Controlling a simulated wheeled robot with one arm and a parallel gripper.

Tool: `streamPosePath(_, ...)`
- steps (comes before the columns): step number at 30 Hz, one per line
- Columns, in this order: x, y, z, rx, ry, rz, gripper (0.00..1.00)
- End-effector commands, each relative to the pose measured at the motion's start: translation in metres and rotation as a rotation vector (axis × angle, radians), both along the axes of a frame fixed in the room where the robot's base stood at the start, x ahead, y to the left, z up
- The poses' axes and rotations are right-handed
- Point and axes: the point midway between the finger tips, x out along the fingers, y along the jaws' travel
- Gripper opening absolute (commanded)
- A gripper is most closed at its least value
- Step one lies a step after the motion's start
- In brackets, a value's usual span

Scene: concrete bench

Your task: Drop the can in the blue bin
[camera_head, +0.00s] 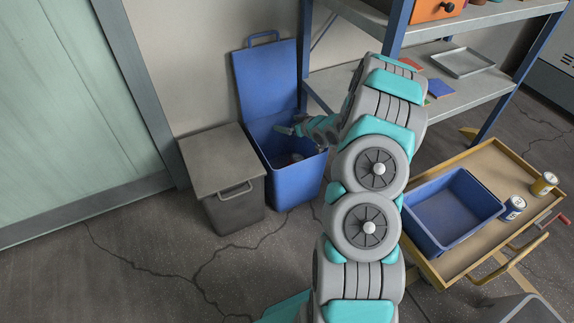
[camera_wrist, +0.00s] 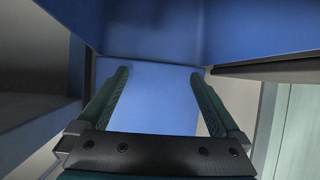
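The blue bin (camera_head: 297,186) stands on the floor by the wall with its lid (camera_head: 265,82) swung up. My gripper (camera_head: 288,130) is over the bin's opening, in front of the raised lid. In the wrist view its two fingers (camera_wrist: 158,78) are spread apart with only a blue surface (camera_wrist: 155,105) visible between them. A small greyish shape (camera_head: 291,158) shows inside the bin; I cannot tell what it is. Two cans stand on the cart at the right: a yellow can (camera_head: 543,184) and a blue and white can (camera_head: 512,208).
A grey bin (camera_head: 225,176) with a closed lid stands left of the blue bin. A shelf rack (camera_head: 468,98) rises to the right. The wooden cart (camera_head: 493,165) carries a blue tray (camera_head: 452,208). Floor at the front left is clear.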

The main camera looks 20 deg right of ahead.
Motion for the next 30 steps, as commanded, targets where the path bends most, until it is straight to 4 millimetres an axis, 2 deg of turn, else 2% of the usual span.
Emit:
streamPosePath(8, -0.009, -0.003, 0.006, 0.000, -0.001, -0.002, 1.00)
streamPosePath(21, -0.062, -0.015, 0.034, -0.001, 0.001, -0.001, 1.00)
streamPosePath(30, -0.067, -0.016, 0.037, 0.000, 0.001, 0.000, 1.00)
